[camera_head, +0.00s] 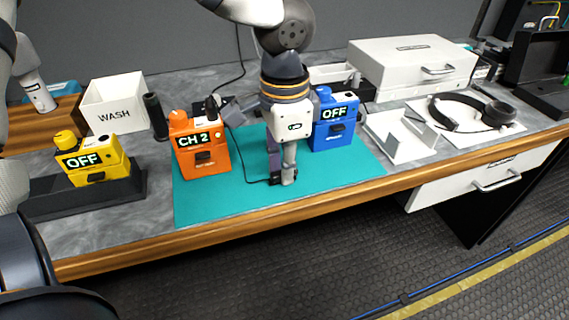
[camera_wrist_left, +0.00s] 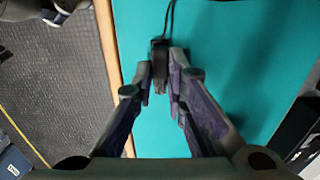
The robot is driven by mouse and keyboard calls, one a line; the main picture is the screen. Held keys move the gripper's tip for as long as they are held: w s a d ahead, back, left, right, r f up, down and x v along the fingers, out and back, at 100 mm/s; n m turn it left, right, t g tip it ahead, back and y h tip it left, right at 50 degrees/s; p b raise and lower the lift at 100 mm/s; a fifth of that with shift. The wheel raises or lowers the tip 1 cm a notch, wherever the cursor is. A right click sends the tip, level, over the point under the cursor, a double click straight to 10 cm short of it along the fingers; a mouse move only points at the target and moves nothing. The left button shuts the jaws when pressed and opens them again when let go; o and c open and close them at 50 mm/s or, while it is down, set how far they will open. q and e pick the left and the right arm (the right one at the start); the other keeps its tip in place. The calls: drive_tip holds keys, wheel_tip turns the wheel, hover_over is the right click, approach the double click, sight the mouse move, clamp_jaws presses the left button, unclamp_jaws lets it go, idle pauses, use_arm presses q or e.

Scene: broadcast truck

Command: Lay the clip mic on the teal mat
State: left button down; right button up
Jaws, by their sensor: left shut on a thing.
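The teal mat (camera_head: 335,175) lies on the counter. My left gripper (camera_head: 282,179) points down over its middle, between the orange CH 2 pack (camera_head: 202,148) and the blue OFF pack (camera_head: 335,125). It is shut on the small black clip mic (camera_head: 275,179). In the left wrist view the mic (camera_wrist_left: 159,52) sits between the fingertips (camera_wrist_left: 161,78), close over the mat near its wooden front edge. A thin black cable runs from the mic back towards the orange pack. I cannot tell whether the mic touches the mat. My right gripper is not in view.
A yellow OFF pack (camera_head: 90,160) stands in a dark holder at the left, below a white WASH bin (camera_head: 113,101). The mat's front left part is clear.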

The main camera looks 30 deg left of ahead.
use_arm(q)
drive_tip(key=shift+f, duration=0.2)
drive_tip(key=c, duration=1.6)
unclamp_jaws()
wheel_tip(320, 180, up, 12)
drive_tip(key=shift+r, duration=0.15)
